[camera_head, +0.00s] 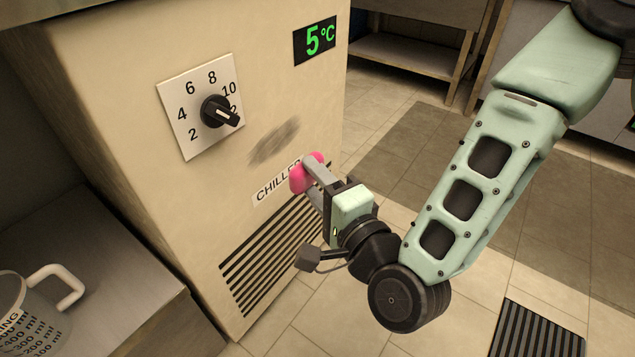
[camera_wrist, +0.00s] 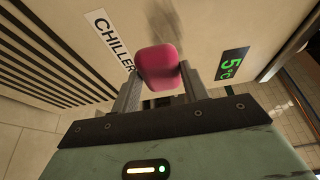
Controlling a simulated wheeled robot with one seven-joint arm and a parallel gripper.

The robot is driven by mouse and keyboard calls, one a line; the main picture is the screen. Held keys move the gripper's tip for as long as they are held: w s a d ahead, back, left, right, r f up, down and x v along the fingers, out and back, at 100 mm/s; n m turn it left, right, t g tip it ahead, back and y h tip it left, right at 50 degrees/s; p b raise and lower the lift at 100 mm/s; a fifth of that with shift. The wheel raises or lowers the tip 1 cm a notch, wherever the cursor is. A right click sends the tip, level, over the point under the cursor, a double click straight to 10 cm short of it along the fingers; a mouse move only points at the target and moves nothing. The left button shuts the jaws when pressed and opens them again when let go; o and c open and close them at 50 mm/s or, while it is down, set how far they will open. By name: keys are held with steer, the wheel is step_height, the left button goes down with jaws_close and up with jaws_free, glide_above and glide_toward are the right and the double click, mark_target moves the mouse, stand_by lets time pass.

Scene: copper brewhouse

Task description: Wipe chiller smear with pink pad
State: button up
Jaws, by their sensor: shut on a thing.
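The chiller (camera_head: 120,90) is a tall beige cabinet on the left of the head view. A dark grey smear (camera_head: 274,141) marks its front, right of the dial and above the CHILLER label. The pink pad (camera_head: 301,178) is held in my gripper (camera_head: 314,176), which is shut on it. In the head view the pad is just below and right of the smear and overlaps the end of the label. In the wrist view the pad (camera_wrist: 158,68) sits between the fingers, and the smear (camera_wrist: 160,14) shows beyond it, partly hidden. I cannot tell whether the pad touches the panel.
A dial (camera_head: 217,112) sticks out left of the smear, below a green 5°C display (camera_head: 315,40). A vent grille (camera_head: 270,258) lies below the label (camera_head: 272,188). A measuring jug (camera_head: 35,310) stands on a metal counter (camera_head: 100,262) at lower left.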

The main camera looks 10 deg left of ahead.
mark_target(293, 166)
steer(key=a, duration=0.1)
steer(key=w+a, duration=0.1)
steer(key=a, duration=0.2)
steer(key=shift+w+a, duration=0.1)
steer(key=shift+w, duration=0.25)
steer(key=shift+w+a+r+p, duration=0.1)
steer(key=shift+a+r+p, duration=0.05)
steer(key=shift+r+p, duration=0.35)
steer(key=shift+w+a+r+p, duration=0.1)
steer(key=shift+a+r+p, duration=0.05)
steer(key=shift+r+p, duration=0.25)
steer(key=shift+s+r+p, duration=0.1)
steer(key=shift+r+p, duration=0.3)
steer(key=shift+r, duration=0.2)
steer(key=shift+w+a, duration=0.3)
steer(key=shift+a, duration=0.4)
step_height(293, 166, down, 3)
steer(key=shift+b, duration=1.25)
